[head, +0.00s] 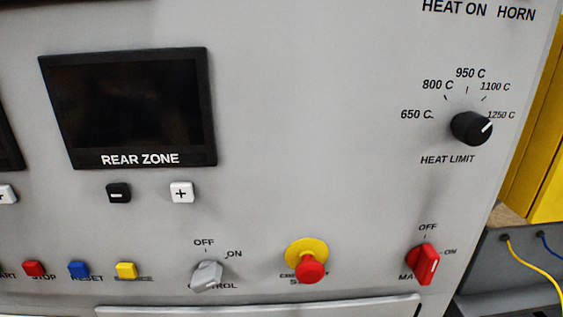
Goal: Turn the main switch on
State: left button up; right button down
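The main switch (426,265) is a red rotary knob at the lower right of the grey panel in the head view. OFF is printed above it and ON to its right. The label below it is partly hidden by the knob. Neither of my grippers is in view, and nothing touches the switch.
A red emergency-stop button (309,268) on a yellow base and a grey control switch (207,275) sit left of the main switch. The black heat limit knob (472,128) is above. Yellow and blue cables (528,259) are at the right, beyond the panel's edge.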

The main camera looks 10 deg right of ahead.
aim_at(424, 259)
jog(key=k+z, duration=0.2)
jog(key=z, duration=0.95)
